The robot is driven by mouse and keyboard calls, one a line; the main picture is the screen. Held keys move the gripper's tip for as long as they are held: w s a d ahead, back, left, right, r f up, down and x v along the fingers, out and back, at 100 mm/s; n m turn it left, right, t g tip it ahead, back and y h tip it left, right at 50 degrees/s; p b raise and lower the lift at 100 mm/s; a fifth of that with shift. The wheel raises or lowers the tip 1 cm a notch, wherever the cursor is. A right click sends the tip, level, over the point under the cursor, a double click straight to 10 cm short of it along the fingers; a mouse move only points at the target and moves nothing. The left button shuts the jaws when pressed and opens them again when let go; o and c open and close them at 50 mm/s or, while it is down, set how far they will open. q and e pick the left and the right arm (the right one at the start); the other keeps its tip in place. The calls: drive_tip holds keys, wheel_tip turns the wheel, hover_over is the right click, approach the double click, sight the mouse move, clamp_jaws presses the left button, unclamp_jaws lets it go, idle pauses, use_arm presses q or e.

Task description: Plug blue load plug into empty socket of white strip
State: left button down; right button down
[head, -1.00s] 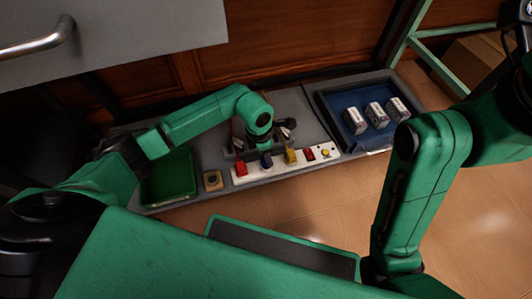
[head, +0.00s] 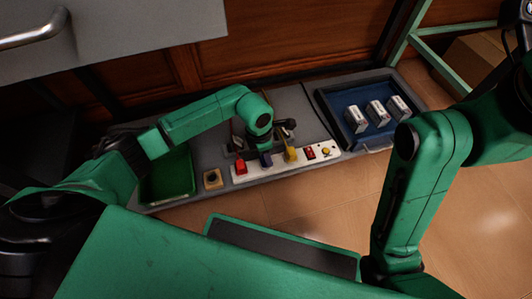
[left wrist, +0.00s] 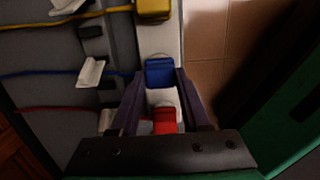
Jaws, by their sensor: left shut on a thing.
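The white strip (head: 281,170) lies along the front of the grey board. A red plug (head: 241,167), the blue load plug (head: 266,160) and a yellow plug (head: 290,155) show along it. My left gripper (left wrist: 160,73) points down over the strip and is shut on the blue plug (left wrist: 160,72), with one finger on each side. In the left wrist view the red plug (left wrist: 164,121) lies nearer the palm and the yellow plug (left wrist: 153,8) beyond the blue one. The blue plug's underside is hidden, so I cannot tell whether it is seated. My right gripper is not in view.
A green tray (head: 167,198) and a small wooden button block (head: 212,179) are left of the strip. A blue tray (head: 345,98) with grey-white blocks is at the right. Coloured cords (left wrist: 62,74) and white clips cross the board. A red switch (head: 310,152) sits right of the plugs.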

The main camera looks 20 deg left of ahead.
use_arm(q)
drive_tip(key=shift+f, duration=0.3)
idle(0.5)
unclamp_jaws()
wheel_tip(320, 180, up, 7)
drive_tip(key=p, duration=0.5)
drive_tip(key=shift+r+p, duration=0.1)
drive_tip(key=shift+p, duration=0.3)
idle(0.3)
